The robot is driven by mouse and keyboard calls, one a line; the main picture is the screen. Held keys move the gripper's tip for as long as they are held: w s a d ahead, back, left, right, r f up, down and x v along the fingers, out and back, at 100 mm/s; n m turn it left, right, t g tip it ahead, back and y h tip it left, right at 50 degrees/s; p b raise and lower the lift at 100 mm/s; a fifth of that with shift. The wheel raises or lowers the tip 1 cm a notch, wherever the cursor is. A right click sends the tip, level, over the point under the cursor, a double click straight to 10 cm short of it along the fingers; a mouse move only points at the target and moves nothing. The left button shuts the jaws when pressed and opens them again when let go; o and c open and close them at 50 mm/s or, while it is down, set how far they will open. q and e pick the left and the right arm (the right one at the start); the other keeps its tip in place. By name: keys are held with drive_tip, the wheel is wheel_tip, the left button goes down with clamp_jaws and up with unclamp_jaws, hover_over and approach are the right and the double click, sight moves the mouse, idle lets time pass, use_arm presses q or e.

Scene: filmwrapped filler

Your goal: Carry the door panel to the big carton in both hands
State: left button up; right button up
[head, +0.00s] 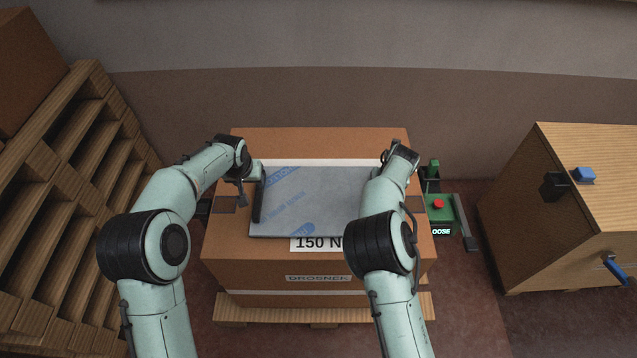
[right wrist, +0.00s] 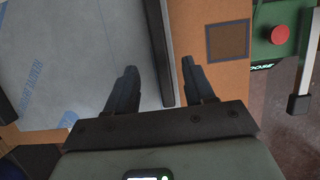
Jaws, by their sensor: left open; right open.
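The door panel (head: 315,203) is a grey sheet in printed film, lying flat over the top of the big carton (head: 240,274). It also shows in the right wrist view (right wrist: 75,60). A dark bar runs along its left edge (head: 258,203) and another along its right edge (right wrist: 160,50). My left gripper (head: 244,195) is open beside the left bar. My right gripper (right wrist: 160,85) is open, with the right bar between its spread fingers; in the head view my right arm largely hides it. I cannot tell whether any finger touches a bar.
The carton stands on a wooden pallet (head: 325,312). A green device with a red button (head: 439,204) stands close on its right. A wooden cabinet (head: 560,200) with blue and black fittings is at the far right. Stacked wooden pallets (head: 60,190) fill the left side. A wall closes the back.

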drive_tip(key=v, duration=0.6)
drive_tip(key=shift+f, duration=0.1)
idle(0.3)
